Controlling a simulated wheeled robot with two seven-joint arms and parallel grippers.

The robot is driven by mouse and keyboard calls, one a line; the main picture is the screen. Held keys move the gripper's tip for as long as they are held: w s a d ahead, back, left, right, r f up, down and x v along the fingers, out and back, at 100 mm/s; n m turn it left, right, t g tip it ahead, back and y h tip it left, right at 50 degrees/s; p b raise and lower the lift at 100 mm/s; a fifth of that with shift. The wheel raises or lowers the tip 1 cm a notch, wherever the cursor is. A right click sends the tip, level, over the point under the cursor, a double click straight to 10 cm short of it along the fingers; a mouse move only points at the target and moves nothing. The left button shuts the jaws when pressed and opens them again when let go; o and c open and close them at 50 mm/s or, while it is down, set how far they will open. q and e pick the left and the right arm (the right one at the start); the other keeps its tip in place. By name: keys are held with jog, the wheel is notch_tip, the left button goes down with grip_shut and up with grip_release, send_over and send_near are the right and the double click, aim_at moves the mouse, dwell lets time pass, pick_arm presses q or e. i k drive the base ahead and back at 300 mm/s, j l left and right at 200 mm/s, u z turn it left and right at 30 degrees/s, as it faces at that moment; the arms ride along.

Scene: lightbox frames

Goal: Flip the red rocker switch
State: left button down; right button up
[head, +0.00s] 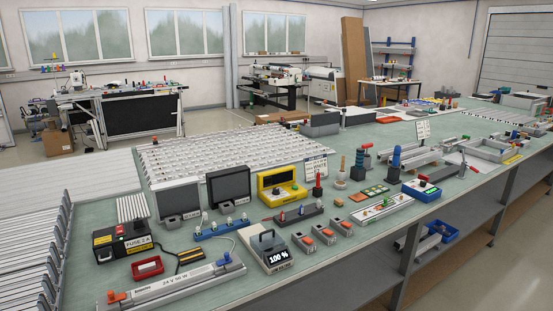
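No part is plainly recognisable as the red rocker switch at this size. A black box labelled "FUSE 1 A" (122,243) stands at the front left of the bench and has a small red part (120,229) on top, possibly the switch. Three small grey blocks with orange-red tops (327,233) sit in a row near the front edge. A small red open tray or frame (148,267) lies in front of the black box. Neither of my grippers shows in the head view.
The green-topped bench (345,272) is crowded. A long "24 V 50 W" bar (180,284) lies at the front left, and a grey meter reading "100 %" (268,250) stands right of it. Dark panels (228,186) and a yellow device (281,184) stand behind.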

aim_at(120, 230)
jog(key=i+l+u, duration=0.15)
jog(key=u, duration=0.35)
jog(key=i+l+u, duration=0.15)
jog(key=u, duration=0.3)
jog(key=i+l, duration=0.15)
jog(key=l, duration=0.25)
jog(key=i+l+u, duration=0.15)
jog(key=l, duration=0.25)
jog(key=i+l, duration=0.1)
jog(key=l, duration=0.3)
jog(key=i+l+u, duration=0.15)
jog(key=l, duration=0.65)
jog(key=i+u, duration=0.05)
jog(key=i, duration=0.05)
